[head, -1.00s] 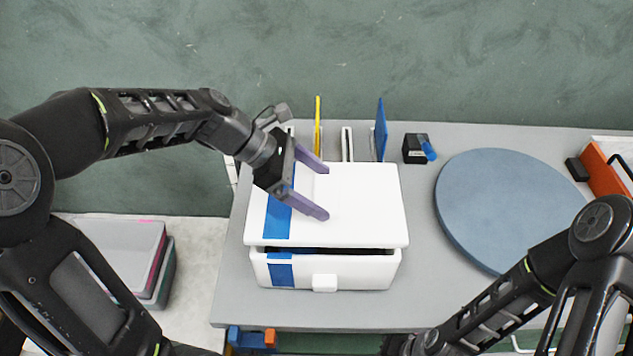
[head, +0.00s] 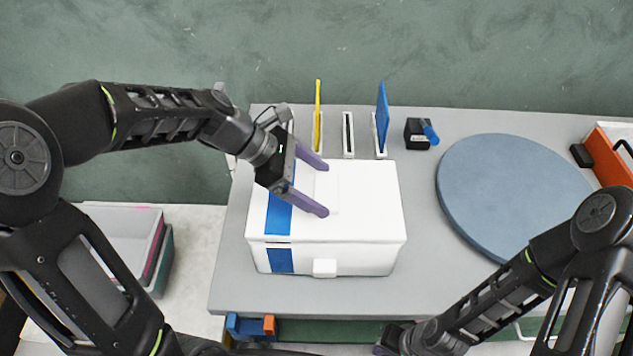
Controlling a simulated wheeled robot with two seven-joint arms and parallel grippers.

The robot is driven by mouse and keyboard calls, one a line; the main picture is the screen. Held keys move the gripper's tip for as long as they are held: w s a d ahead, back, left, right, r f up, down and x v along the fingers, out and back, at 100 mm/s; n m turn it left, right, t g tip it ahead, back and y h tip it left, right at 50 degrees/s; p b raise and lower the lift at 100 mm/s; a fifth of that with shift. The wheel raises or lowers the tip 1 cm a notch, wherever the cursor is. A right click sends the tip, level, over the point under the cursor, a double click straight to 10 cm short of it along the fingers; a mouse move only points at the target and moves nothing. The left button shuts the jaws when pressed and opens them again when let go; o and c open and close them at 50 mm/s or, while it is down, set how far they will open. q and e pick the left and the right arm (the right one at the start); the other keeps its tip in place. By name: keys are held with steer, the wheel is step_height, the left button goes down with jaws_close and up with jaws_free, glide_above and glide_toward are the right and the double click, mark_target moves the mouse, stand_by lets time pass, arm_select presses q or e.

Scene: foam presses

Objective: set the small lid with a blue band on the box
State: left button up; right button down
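The white lid with a blue band (head: 365,200) lies on top of the white box (head: 345,262), covering it, with no dark gap visible along the front. The lid's blue band lines up with a blue band on the box front, near the left side. My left gripper (head: 326,189) is over the lid, its two purple fingers on either side of a low white raised grip on the lid.
A large blue-grey disc (head: 512,195) lies right of the box. Behind the box stand a yellow panel (head: 317,115), a blue panel (head: 382,118) and a small black holder (head: 416,133). An orange bin (head: 610,160) is far right; stacked trays (head: 128,235) are left.

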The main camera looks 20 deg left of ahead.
arm_select(q)
steer(key=shift+o, duration=1)
steer(key=shift+a+r, duration=0.1)
steer(key=v, duration=0.7)
steer(key=shift+s+a+r+b, duration=0.1)
steer(key=shift+a+r+b, duration=0.1)
steer(key=shift+b, duration=0.1)
steer(key=shift+d, duration=0.1)
